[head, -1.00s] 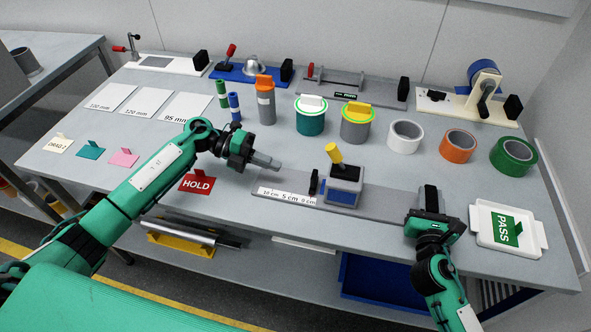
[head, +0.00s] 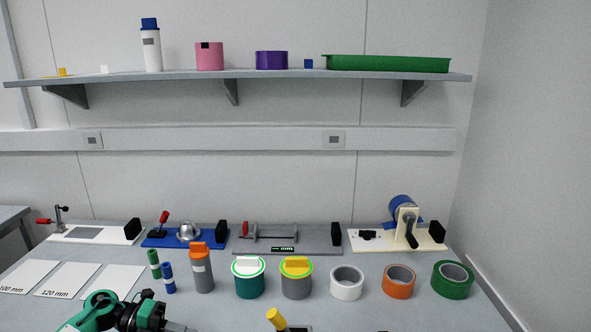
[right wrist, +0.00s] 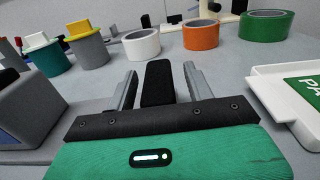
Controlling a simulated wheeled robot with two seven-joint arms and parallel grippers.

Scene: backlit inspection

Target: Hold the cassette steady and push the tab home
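At the bottom edge of the head view, the yellow tab (head: 276,318) leans up from the cassette, whose body is almost all cut off. The grey and blue cassette body (right wrist: 22,112) shows at the left of the right wrist view, left of my right gripper. My left gripper (head: 176,328) is at the bottom edge of the head view, left of the tab, with its fingers partly cut off. My right gripper (right wrist: 162,84) is open, its fingers on either side of an upright black block (right wrist: 157,84), with gaps showing. The right gripper is outside the head view.
A white tray (right wrist: 268,90) with a green PASS card lies right of my right gripper. White (head: 347,283), orange (head: 387,281) and green (head: 438,280) tape rolls stand behind. Fixtures line the back of the bench, including a grey one (head: 310,240). A shelf (head: 200,78) hangs above.

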